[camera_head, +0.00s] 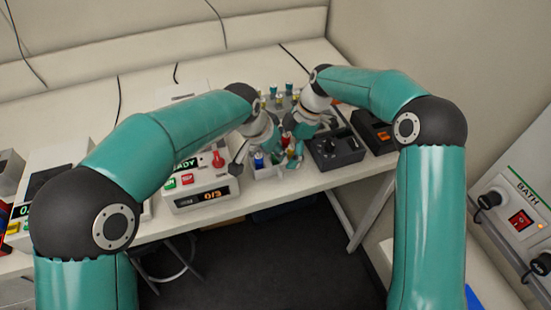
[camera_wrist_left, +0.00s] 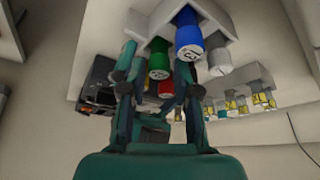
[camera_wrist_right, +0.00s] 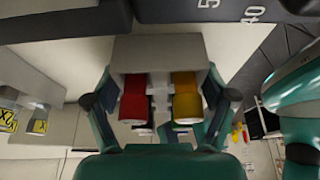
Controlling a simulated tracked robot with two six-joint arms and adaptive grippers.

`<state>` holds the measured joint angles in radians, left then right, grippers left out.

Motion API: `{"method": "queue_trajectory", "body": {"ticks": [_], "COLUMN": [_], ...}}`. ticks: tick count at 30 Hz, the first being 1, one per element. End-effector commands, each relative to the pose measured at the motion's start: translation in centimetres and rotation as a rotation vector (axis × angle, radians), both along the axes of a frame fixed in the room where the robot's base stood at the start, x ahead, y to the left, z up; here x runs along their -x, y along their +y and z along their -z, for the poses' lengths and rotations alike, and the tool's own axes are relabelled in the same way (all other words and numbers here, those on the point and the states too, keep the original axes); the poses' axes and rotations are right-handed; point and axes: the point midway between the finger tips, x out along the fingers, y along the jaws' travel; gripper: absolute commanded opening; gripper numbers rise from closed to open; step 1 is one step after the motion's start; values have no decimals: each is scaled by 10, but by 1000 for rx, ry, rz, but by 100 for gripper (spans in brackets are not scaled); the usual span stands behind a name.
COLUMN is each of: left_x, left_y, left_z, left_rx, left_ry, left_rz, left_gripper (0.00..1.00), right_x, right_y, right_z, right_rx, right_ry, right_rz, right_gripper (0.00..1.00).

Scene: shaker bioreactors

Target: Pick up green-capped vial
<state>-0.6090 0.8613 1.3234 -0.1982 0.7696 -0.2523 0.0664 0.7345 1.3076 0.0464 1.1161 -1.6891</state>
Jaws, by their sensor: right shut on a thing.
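The green-capped vial (camera_wrist_left: 158,60) sits in a pale rack (camera_wrist_left: 143,20) in the left wrist view. My left gripper (camera_wrist_left: 155,82) is open, with a finger on each side of the green cap; contact cannot be told. A blue vial (camera_wrist_left: 188,40) and a white one (camera_wrist_left: 218,62) are beside it, and a red one (camera_wrist_left: 166,88) shows beyond. In the right wrist view my right gripper (camera_wrist_right: 160,100) is shut on the grey rack (camera_wrist_right: 160,50), its fingers flanking a red vial (camera_wrist_right: 134,98) and a yellow vial (camera_wrist_right: 186,97). In the head view both grippers meet at the rack (camera_head: 268,172).
A white device with a display (camera_head: 200,185) stands left of the rack. A dark device (camera_head: 335,148) stands close on the right. Another rack with several vials (camera_head: 278,100) is behind. The table's front edge is close. A bath panel (camera_head: 515,215) is at far right.

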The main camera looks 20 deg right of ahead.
Motion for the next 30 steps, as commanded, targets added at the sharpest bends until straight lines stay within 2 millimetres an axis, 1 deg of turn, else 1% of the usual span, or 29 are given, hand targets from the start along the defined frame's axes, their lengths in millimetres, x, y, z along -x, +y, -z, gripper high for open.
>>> {"method": "queue_trajectory", "body": {"ticks": [1, 3, 11, 16, 25, 28, 30], "left_x": [-1, -3, -4, -4, -4, -4, -4], "left_y": [-2, -4, -5, -5, -5, -5, -5], "left_z": [6, 11, 13, 13, 12, 5, -3], "left_rx": [-1, 0, 0, 0, 1, 2, 2], "left_ry": [1, 0, -1, -1, -2, -2, -4], "left_rz": [0, 0, 0, 0, 0, 0, -1], "left_gripper": [31, 31, 31, 5, 4, 4, 4], "right_x": [0, 0, 0, 0, 0, 0, 0], "right_y": [0, 0, 0, 0, 0, 0, 0], "right_z": [0, 0, 0, 0, 0, 0, 0], "right_rx": [0, 0, 0, 0, 0, 0, 0], "right_ry": [-1, -1, -1, -1, -1, -1, -1], "right_rz": [0, 0, 0, 0, 0, 0, 0], "right_gripper": [45, 45, 45, 45, 45, 45, 45]}}
